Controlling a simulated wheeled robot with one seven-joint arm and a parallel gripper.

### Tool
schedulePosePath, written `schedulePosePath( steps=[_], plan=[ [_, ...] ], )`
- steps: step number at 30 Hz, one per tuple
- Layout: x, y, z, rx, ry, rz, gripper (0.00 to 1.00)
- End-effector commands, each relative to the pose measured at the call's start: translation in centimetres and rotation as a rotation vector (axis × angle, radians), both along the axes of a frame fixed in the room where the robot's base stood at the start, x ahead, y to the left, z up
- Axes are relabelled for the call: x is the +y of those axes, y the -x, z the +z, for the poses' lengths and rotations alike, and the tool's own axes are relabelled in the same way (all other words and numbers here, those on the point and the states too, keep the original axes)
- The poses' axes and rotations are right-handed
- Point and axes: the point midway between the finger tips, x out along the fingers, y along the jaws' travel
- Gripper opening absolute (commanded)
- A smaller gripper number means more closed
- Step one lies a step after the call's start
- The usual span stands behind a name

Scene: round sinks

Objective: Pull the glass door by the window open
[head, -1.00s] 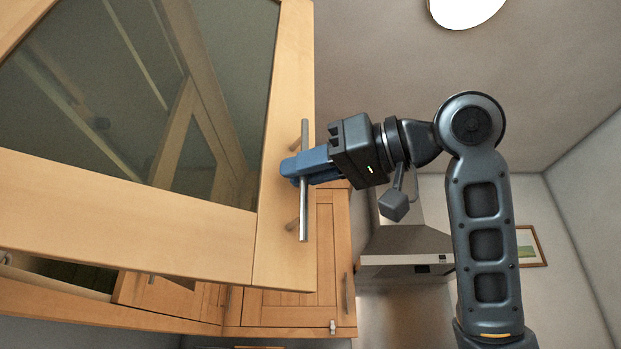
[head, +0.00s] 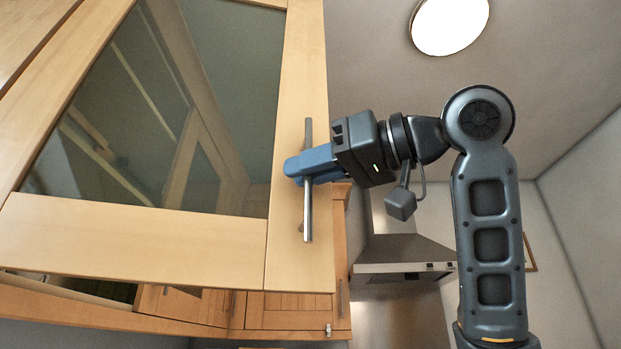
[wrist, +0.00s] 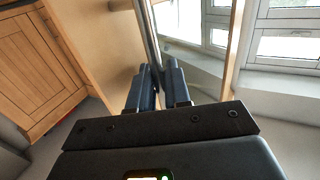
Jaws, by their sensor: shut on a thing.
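The glass door (head: 200,239) has a light wood frame around a dark glass pane (head: 235,110). It stands swung out from its cabinet and fills the left of the head view. Its metal bar handle (head: 308,215) runs upright along the door's right edge. My gripper (head: 305,166), with blue fingers, is shut on the handle at about mid-height. In the wrist view the handle (wrist: 148,35) runs between the two fingers (wrist: 157,85). The fingertips hide part of the handle.
Wooden cabinets (head: 290,312) stand below and behind the door. A range hood (head: 400,262) hangs to their right. A round ceiling light (head: 449,22) is above. The wrist view shows windows (wrist: 285,45) at upper right and a cabinet door (wrist: 35,70) at left.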

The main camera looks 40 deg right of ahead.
Motion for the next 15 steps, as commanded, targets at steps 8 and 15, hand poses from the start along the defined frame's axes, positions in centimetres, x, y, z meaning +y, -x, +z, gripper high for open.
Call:
schedulePosePath(
  steps=[8,15],
  plan=[
    [0.11,0.02,0.11,-0.003,0.0,0.003,0.27],
    [0.05,0.03,0.06,-0.002,0.0,0.002,0.3]
  ],
)
